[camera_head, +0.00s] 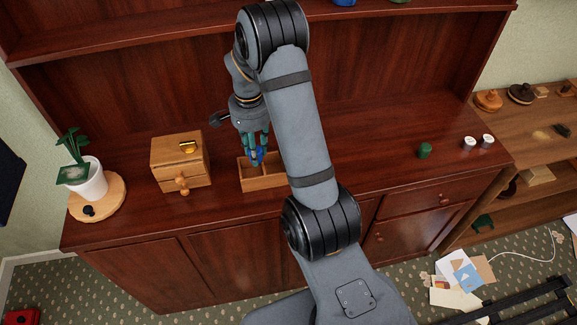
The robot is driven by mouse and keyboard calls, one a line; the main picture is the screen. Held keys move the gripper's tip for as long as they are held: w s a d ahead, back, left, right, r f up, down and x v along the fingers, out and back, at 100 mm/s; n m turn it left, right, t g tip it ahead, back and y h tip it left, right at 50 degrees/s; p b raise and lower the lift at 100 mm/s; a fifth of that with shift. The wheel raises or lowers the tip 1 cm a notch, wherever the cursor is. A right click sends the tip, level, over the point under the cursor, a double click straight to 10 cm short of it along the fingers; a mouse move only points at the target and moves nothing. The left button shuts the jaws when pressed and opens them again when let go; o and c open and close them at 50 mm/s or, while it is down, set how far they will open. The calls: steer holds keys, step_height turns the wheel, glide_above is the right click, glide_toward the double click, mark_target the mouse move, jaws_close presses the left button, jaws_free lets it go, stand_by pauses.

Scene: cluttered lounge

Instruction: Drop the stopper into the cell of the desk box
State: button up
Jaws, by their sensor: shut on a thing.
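The desk box (262,184) is a low, open wooden box on the cabinet top, near its front edge. My gripper (258,158) points down over the box and is shut on a small blue piece, which I take to be the stopper (259,154). The fingers hide much of the stopper. My arm covers the right end of the box, so its cells are only partly visible. I cannot tell from this view whether the stopper is above the rim or inside a cell.
A small wooden drawer chest (181,163) with a gold item on top stands left of the box. A potted plant (92,182) stands on a round board farther left. A green cylinder (425,151) and two white cups (478,142) stand right. The cabinet top between is mostly clear.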

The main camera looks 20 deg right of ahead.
steer(key=o, duration=1.1)
steer(key=shift+c, duration=0.2)
steer(key=shift+r, duration=0.15)
step_height(320, 180, up, 12)
steer(key=shift+f, duration=0.2)
step_height(320, 180, down, 12)
steer(key=shift+s+f, duration=0.1)
step_height(320, 180, up, 6)
steer(key=p, duration=0.4)
